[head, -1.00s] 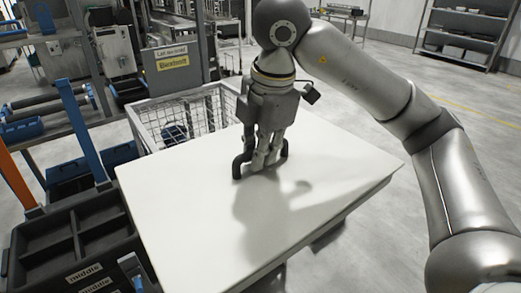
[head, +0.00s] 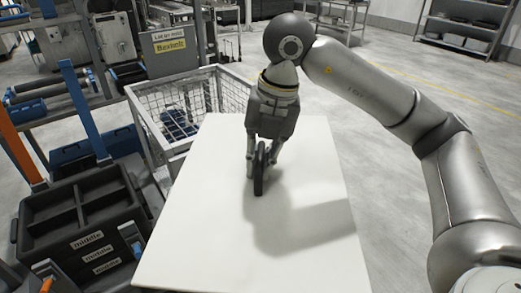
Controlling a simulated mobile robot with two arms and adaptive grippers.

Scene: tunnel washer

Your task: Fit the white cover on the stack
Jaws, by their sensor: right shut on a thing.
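The white cover (head: 300,240) is a large flat white panel that fills the lower middle of the head view. My right gripper (head: 262,170) is over its upper middle, shut on a black handle (head: 259,181) seen nearly end-on. The cover looks level and raised above the floor. The stack (head: 80,223) of black trays is at the lower left, with an open, divided top and several "middle" labels. The cover is right of the stack; a small gap shows between them higher up. My left gripper is not in view.
A wire basket cart (head: 180,105) stands behind the cover, with a sign (head: 172,46) behind it. Blue and orange posts (head: 82,112) rise behind the stack. A shelf rack (head: 465,25) is far right. Grey floor is open at right.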

